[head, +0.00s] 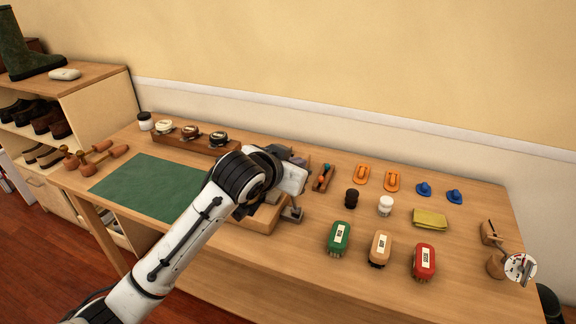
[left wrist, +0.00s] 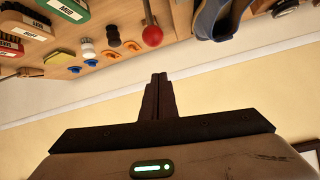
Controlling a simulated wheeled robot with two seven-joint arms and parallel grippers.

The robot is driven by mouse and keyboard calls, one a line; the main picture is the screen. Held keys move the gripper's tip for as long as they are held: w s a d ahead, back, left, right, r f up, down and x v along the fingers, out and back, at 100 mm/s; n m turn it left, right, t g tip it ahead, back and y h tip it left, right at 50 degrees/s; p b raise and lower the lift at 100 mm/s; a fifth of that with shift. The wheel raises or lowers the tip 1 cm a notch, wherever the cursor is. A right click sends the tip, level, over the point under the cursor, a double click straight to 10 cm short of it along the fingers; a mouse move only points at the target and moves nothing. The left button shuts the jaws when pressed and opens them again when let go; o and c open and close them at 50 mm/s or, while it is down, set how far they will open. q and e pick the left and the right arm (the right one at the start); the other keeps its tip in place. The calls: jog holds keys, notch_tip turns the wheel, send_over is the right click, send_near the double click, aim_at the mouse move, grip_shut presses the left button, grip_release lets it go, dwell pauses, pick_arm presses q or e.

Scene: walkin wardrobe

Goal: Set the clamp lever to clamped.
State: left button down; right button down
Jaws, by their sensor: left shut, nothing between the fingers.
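A lever with a round red knob (left wrist: 152,37) on a thin metal rod shows at the top of the left wrist view. A blue-grey metal body (left wrist: 222,20) stands beside it, probably part of the clamp. My left gripper (left wrist: 159,80) is shut and empty, its fingertips just short of the knob in that picture, apparently not touching it. In the head view my left gripper (head: 298,165) is over the middle of the bench. My arm hides most of the clamp there; a wooden block (head: 262,222) and a metal piece (head: 293,213) show beside it. The lever's setting cannot be told.
The bench (head: 300,265) holds a green mat (head: 150,187), a rack of polish tins (head: 190,140), and brushes, including a green one (head: 340,236). Orange (head: 362,174) and blue (head: 424,188) pieces and a yellow cloth (head: 429,218) lie right. The front middle is bare.

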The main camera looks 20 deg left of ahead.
pick_arm(q)
jog(key=shift+s+a+f+p, duration=0.1)
jog(key=shift+s+f, duration=0.1)
jog(key=shift+f, duration=0.4)
jog(key=shift+s+a+f+p, duration=0.1)
jog(key=shift+s+a+f, duration=0.1)
jog(key=shift+f, duration=0.4)
jog(key=shift+s+a+f+p, duration=0.1)
jog(key=shift+s+f, duration=0.1)
jog(key=shift+f, duration=0.4)
jog(key=shift+d, duration=0.1)
